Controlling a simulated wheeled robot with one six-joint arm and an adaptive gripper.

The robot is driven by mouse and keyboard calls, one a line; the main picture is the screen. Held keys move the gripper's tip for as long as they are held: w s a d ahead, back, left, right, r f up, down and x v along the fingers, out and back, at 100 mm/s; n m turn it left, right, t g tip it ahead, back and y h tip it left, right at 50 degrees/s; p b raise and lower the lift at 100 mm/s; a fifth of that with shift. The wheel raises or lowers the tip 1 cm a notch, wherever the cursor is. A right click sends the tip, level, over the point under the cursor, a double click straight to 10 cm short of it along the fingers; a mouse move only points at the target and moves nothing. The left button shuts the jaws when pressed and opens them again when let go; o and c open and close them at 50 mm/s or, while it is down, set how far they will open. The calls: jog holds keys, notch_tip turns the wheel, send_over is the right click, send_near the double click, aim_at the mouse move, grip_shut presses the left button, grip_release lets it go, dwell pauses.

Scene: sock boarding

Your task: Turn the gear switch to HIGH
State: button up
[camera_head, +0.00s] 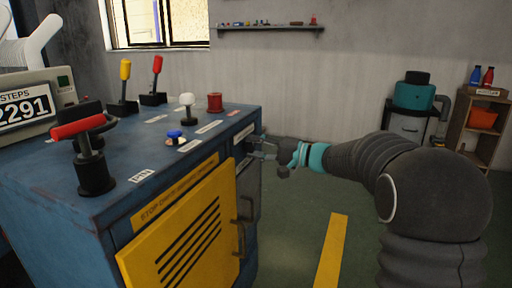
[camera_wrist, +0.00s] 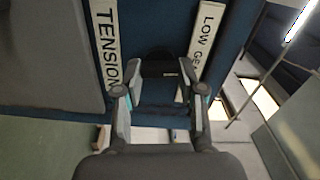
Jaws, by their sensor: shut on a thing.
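My gripper (camera_head: 268,150) reaches in from the right to the right end face of the blue cabinet (camera_head: 70,205). In the wrist view, the two fingers of my gripper (camera_wrist: 160,92) stand either side of a dark knob (camera_wrist: 159,66) with a small pale mark, which I take as the gear switch. The fingers are shut on this knob. A white label starting "LOW GE" (camera_wrist: 207,35) lies to its right, cut off or hidden at its end. A "TENSION" label (camera_wrist: 106,45) lies to its left. The knob is too small to make out in the head view.
On the cabinet top are a red-handled lever (camera_head: 92,150), yellow (camera_head: 124,85) and red (camera_head: 155,80) levers, a white knob (camera_head: 187,105) and a red button (camera_head: 215,102). A yellow slotted door (camera_head: 185,235) is on the front. Green floor is clear in front.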

jog(key=shift+f+m+p, duration=0.15)
jog(key=shift+m+p, duration=2.6)
jog(key=shift+m, duration=2.55)
jog(key=shift+s+f, duration=0.1)
jog(key=o, duration=1.1)
jog(key=shift+o, duration=0.2)
jog(key=v, duration=1.2)
